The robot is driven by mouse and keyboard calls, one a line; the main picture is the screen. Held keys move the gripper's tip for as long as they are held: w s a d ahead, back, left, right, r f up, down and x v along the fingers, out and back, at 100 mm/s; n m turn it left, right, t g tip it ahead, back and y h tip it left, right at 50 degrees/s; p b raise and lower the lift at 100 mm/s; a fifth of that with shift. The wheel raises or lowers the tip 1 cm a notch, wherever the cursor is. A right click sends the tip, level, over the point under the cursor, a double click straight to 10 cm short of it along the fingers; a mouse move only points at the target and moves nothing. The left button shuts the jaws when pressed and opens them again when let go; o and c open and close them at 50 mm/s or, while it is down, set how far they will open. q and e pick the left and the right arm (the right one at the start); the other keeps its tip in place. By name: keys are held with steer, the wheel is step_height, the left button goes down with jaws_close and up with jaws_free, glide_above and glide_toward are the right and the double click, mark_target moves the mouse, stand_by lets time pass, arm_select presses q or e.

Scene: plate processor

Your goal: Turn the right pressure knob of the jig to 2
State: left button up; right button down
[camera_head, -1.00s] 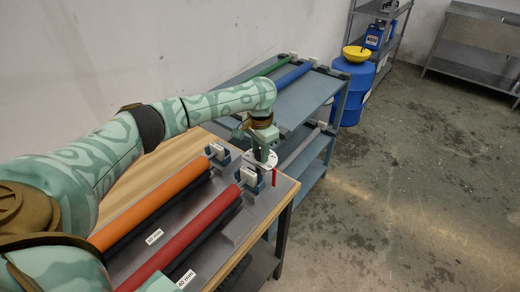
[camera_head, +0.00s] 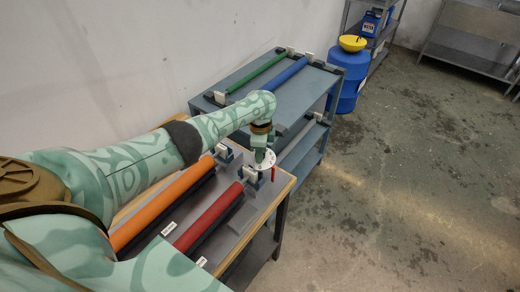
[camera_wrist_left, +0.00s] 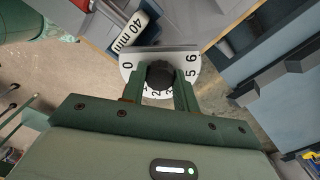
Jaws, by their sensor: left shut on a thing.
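My left gripper (camera_head: 264,152) reaches down over the white round dial (camera_head: 262,164) at the far right corner of the jig's table. In the left wrist view the left gripper (camera_wrist_left: 160,82) is shut on the black knob (camera_wrist_left: 159,72), one finger on each side. The white dial plate (camera_wrist_left: 127,74) lies around the knob; 0 is readable at left and 5 and 6 at right. The fingers partly cover the middle numbers, and I cannot tell the knob's setting. My right gripper is not in view.
The orange roller (camera_head: 165,205) and red roller (camera_head: 210,217) lie beside the dial on the table. A small red part (camera_head: 273,174) stands by the dial. A blue-grey shelf (camera_head: 300,95) with green and blue rollers stands behind. The floor at right is clear.

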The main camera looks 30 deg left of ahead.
arm_select(q)
steer(key=m, duration=0.4)
steer(key=shift+m, duration=0.3)
steer(key=m, duration=0.4)
steer(key=shift+m, duration=0.3)
steer(key=o, duration=1)
steer(key=shift+r, duration=0.15)
step_height(320, 180, up, 16)
steer(key=p, duration=0.7)
